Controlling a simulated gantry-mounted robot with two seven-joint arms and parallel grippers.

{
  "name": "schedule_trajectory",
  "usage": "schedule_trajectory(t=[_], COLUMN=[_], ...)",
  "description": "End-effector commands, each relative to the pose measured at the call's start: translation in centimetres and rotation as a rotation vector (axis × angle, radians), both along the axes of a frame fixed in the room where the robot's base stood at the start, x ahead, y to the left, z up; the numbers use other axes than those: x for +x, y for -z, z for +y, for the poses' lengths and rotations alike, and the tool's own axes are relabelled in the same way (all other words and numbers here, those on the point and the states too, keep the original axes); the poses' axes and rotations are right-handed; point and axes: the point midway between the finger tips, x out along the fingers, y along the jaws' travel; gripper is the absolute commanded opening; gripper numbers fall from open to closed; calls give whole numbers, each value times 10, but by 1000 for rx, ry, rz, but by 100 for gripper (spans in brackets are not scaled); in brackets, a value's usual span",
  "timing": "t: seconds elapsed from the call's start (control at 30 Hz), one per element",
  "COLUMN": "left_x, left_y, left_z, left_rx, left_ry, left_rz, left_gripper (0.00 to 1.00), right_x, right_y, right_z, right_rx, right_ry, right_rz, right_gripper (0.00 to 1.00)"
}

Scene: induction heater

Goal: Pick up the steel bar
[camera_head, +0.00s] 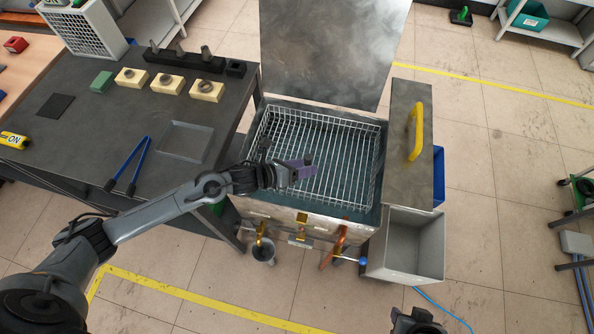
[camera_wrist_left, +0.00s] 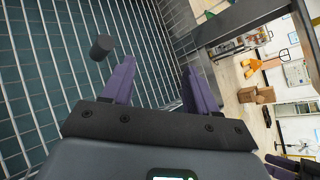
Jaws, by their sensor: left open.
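A short dark cylinder, likely the steel bar (camera_wrist_left: 101,47), shows in the left wrist view against the wire basket, just beyond the left finger in that picture. My left gripper (camera_head: 303,170) has purple fingers and is over the left-middle part of the wire basket (camera_head: 345,190) in the head view. It also shows in the left wrist view (camera_wrist_left: 160,85), open, with nothing between its fingers. I cannot make out the bar in the head view, where the gripper may hide it. Part of my right gripper (camera_head: 417,321) shows at the bottom edge; its jaws are unclear.
The basket sits in a metal tank with a raised lid (camera_head: 335,50) behind it. A panel with a yellow handle (camera_head: 416,132) and a grey bin (camera_head: 408,245) are on the right. The dark table (camera_head: 90,150) on the left holds blocks, blue-handled tongs (camera_head: 130,165) and a shallow tray (camera_head: 186,141).

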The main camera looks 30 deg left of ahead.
Motion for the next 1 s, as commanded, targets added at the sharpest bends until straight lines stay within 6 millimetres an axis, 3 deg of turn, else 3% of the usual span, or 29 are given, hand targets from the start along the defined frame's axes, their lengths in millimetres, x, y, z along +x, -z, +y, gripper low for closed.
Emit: schedule_trajectory(t=[0.03,0.1,0.4,0.8,1.0], left_x=[11,18,32,62,68], left_y=[30,43,63,79,84], left_z=[16,31,72,45,37], left_rx=[87,183,382,399,399], left_ry=[79,179,384,404,405], left_rz=[-80,-174,-389,-413,-411], left_gripper=[59,59,59,59,59], right_x=[0,0,1,1,1], right_y=[31,46,73,77,78], right_z=[0,0,2,3,3], right_rx=[0,1,7,14,12], right_ry=[0,1,4,7,7], right_rz=[0,0,-2,-5,-5], right_gripper=[42,42,42,42,42])
